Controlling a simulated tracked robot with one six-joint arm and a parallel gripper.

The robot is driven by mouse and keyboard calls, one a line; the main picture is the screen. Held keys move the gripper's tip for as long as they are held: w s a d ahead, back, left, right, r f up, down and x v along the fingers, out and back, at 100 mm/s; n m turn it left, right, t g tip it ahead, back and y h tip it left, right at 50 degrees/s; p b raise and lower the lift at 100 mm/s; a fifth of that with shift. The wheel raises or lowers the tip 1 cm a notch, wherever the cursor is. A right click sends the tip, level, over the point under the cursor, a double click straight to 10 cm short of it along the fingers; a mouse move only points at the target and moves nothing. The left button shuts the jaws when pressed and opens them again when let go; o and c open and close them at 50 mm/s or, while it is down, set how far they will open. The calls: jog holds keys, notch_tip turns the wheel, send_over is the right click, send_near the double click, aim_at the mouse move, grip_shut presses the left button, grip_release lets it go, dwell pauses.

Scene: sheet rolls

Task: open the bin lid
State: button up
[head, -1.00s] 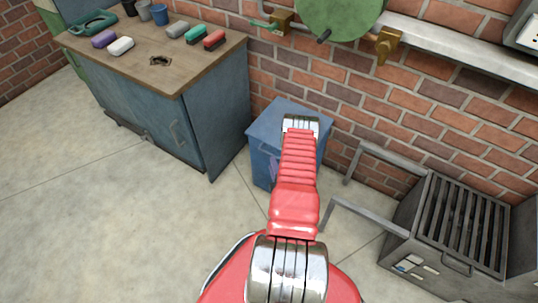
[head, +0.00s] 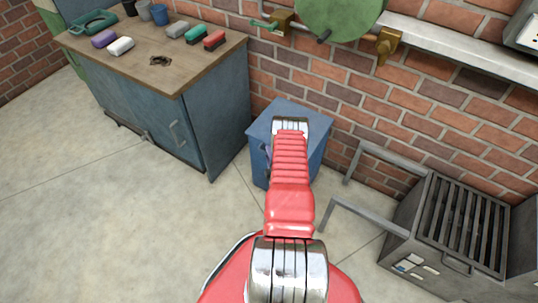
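The blue bin (head: 318,153) stands on the floor against the brick wall, just right of the workbench. Its flat lid (head: 287,105) lies on top and looks shut. My red arm reaches up the middle of the head view and covers the bin's middle and part of the lid. My gripper is hidden behind the arm's far metal joint, so its fingers and any contact with the bin or lid cannot be seen.
A blue workbench (head: 222,110) with several small items on top stands close left of the bin. A grey metal cart with a slatted top (head: 462,225) and handle bars (head: 375,222) stands to the right. The floor (head: 120,215) at left is clear.

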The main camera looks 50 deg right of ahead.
grip_shut()
dwell(0.3)
jog(key=shift+r, duration=0.1)
